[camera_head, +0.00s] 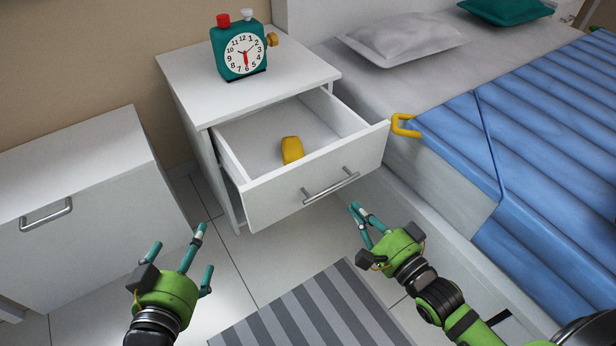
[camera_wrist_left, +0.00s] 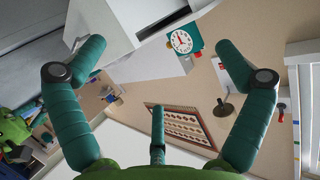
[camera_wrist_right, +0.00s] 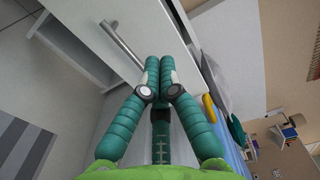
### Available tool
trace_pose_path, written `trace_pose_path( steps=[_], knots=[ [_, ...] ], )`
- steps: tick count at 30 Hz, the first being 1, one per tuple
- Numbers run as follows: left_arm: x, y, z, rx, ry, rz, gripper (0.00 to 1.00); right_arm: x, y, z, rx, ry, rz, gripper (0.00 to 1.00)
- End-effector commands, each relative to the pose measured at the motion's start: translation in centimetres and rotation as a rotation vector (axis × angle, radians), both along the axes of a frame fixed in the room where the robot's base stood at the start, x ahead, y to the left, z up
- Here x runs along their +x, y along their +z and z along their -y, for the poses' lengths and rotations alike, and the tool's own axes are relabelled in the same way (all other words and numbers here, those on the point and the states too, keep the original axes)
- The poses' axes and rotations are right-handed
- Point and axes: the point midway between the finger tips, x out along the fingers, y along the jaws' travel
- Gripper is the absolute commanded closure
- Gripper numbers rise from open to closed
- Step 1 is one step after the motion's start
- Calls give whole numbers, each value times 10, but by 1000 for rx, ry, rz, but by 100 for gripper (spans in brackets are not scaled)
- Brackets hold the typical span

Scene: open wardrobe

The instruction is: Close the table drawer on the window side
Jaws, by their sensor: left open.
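The white bedside table (camera_head: 185,75) has its drawer (camera_head: 275,206) pulled well out, with a grey bar handle (camera_head: 331,187) on its front. A small yellow object (camera_head: 292,150) lies inside the drawer. My right gripper (camera_head: 360,220) is below and right of the handle, apart from the drawer front in the head view. Its fingertips meet with nothing between them in the right wrist view (camera_wrist_right: 160,62), where the handle (camera_wrist_right: 125,45) shows close by. My left gripper (camera_head: 184,250) is open and empty, left of the drawer and above the floor.
A green alarm clock (camera_head: 240,50) stands on the table top. The bed with a blue striped cover (camera_head: 540,120) is at the right, a yellow hook-like piece (camera_head: 403,126) by its edge. A white cabinet (camera_head: 80,210) stands left. A striped rug (camera_head: 310,310) lies in front.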

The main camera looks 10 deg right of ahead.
Motion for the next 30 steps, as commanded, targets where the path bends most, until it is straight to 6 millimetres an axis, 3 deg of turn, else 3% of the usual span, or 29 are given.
trace_pose_path(
  steps=[14, 20, 30],
  knots=[
    [6, 87, 28, -109, -73, 447, 0, 54, -1, -20, -1, 1, 4, 100],
    [-7, 127, 37, -168, -109, 657, 0, 78, -1, -29, -1, 1, 3, 100],
    [-48, 184, 45, -272, -168, 995, 0, 110, -1, -41, -2, 1, 2, 100]
  ],
)
